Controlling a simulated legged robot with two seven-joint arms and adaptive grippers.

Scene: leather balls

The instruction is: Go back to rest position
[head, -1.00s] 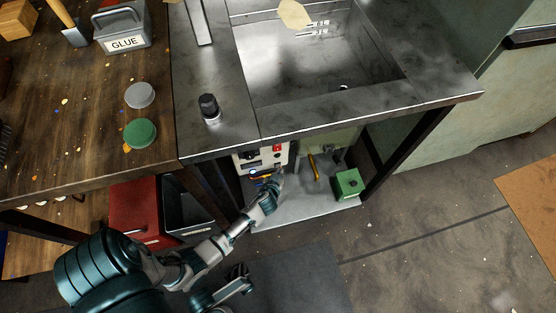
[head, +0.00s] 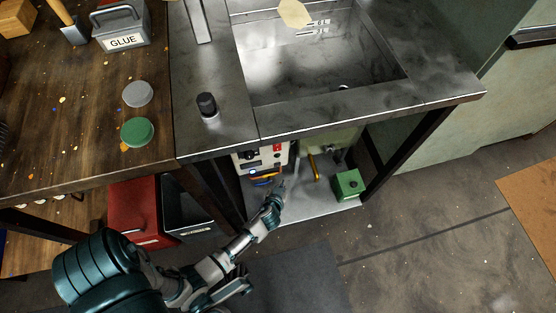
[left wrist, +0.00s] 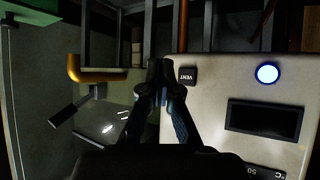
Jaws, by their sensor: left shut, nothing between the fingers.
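My left arm reaches from the lower left into the space under the steel sink counter (head: 300,132). My left gripper (head: 284,187) is low in front of the white control box (head: 262,160) there. In the left wrist view the fingers (left wrist: 160,72) are together with nothing between them. Behind them is the box's pale panel (left wrist: 215,120), with a VENT label, a lit blue-white round light and a dark window. I cannot tell whether the fingers touch the panel. My right gripper is not in view.
A green box (head: 349,185) and an orange pipe (head: 314,167) are right of my left gripper under the counter. A red bin (head: 133,207) and a black bin (head: 185,213) stand to the left. A counter leg (head: 405,155) is at the right. Open floor (head: 420,255) lies at lower right.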

